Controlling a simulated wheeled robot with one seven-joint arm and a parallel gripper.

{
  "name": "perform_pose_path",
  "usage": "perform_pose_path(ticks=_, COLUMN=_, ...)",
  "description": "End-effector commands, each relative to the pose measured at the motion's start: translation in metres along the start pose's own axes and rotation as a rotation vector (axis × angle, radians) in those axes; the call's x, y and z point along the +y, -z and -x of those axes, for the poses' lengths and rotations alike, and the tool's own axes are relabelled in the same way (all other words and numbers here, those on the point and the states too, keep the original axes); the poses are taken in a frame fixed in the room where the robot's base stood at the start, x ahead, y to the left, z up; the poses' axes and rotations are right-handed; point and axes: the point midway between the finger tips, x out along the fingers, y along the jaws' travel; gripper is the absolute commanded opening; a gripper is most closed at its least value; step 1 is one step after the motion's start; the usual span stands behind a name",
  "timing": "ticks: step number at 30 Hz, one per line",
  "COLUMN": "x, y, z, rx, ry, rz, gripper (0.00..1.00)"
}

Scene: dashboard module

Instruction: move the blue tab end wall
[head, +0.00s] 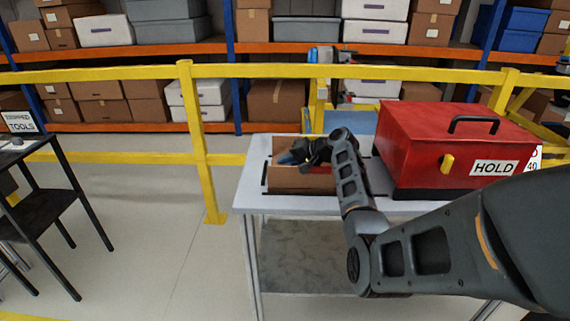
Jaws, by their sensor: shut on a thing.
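A brown open-topped module (290,184) with dark edge strips sits on the left part of the white table. My gripper (294,158) is at its top opening, shut on a small blue piece (286,158), which looks like the blue tab of the end wall. The wall below the tab is mostly hidden by my gripper and the module's front side. I cannot tell whether the end wall is seated in the module or lifted. My wrist and forearm cover the module's right end.
A red box (455,148) with a black handle, yellow latch and HOLD label stands on the table (300,208) close right of my arm. A yellow railing (200,150) runs behind. A black stand (45,205) is at left, with clear floor between.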

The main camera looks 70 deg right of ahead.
Motion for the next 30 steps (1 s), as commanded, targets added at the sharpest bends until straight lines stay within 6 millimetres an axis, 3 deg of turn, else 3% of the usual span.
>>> perform_pose_path(ticks=16, x=0.0018, y=-0.0008, z=-0.0005, rx=-0.003, ry=0.025, rz=-0.011, gripper=0.0)
perform_pose_path(ticks=17, x=0.0018, y=-0.0009, z=-0.0005, rx=-0.003, ry=0.025, rz=-0.011, gripper=0.1)
perform_pose_path(ticks=23, x=0.0018, y=-0.0007, z=-0.0004, rx=-0.002, ry=0.025, rz=-0.011, gripper=0.29)
perform_pose_path(ticks=30, x=0.002, y=-0.0004, z=0.0002, rx=-0.001, ry=0.024, rz=-0.011, gripper=0.31)
